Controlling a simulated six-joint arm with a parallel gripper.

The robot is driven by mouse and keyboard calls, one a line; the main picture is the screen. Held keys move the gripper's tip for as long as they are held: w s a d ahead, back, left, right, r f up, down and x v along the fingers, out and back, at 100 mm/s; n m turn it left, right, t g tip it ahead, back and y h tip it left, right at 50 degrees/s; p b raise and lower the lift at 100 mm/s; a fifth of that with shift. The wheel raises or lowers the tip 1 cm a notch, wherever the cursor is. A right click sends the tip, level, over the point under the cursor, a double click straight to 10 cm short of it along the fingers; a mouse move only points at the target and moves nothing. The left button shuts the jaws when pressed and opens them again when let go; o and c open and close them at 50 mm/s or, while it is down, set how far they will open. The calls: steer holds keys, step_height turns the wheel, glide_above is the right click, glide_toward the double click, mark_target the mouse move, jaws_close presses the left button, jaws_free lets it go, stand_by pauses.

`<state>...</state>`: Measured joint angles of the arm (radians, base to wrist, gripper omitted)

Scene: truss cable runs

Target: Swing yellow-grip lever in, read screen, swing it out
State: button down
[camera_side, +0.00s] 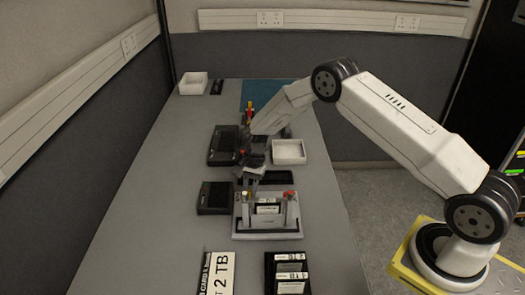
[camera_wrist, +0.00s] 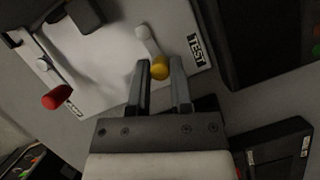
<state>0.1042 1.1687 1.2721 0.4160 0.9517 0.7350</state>
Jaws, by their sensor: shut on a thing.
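The yellow-grip lever shows in the wrist view, its yellow grip (camera_wrist: 159,68) between my fingertips and its pale arm running up to a pivot on a light plate (camera_wrist: 100,75). A TEST label (camera_wrist: 196,48) lies beside it. My gripper (camera_wrist: 161,72) is shut on the yellow grip. A red-grip lever (camera_wrist: 56,97) stands on the plate's other side. In the side view the light fixture (camera_side: 268,229) holds a labelled dark block between the levers; the red grip (camera_side: 289,194) is on the right. My gripper (camera_side: 243,184) hides the yellow grip there. I cannot tell which dark device is the screen.
Dark flat devices (camera_side: 214,198) (camera_side: 222,146) lie left of the arm. A white tray (camera_side: 289,152) is right of it, and another white box (camera_side: 193,83) stands at the far left. A 2 TB card (camera_side: 217,273) and a dark rack (camera_side: 287,272) lie in front.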

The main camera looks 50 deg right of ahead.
steer(key=n, duration=0.1)
steer(key=a+n+g, duration=0.1)
steer(key=n, duration=0.1)
steer(key=shift+w+n+h, duration=0.3)
steer(key=shift+w, duration=0.1)
steer(key=shift+w+a+n+g+h, duration=0.1)
steer(key=shift+a+n+g+h, duration=0.25)
steer(key=shift+n, duration=0.55)
steer(key=shift+a+n+g+h, duration=0.25)
steer(key=shift+a+n, duration=0.05)
steer(key=shift+n, duration=0.6)
steer(key=c, duration=0.5)
jaws_free()
steer(key=shift+c, duration=0.2)
steer(key=v, duration=0.8)
steer(key=shift+r, duration=0.1)
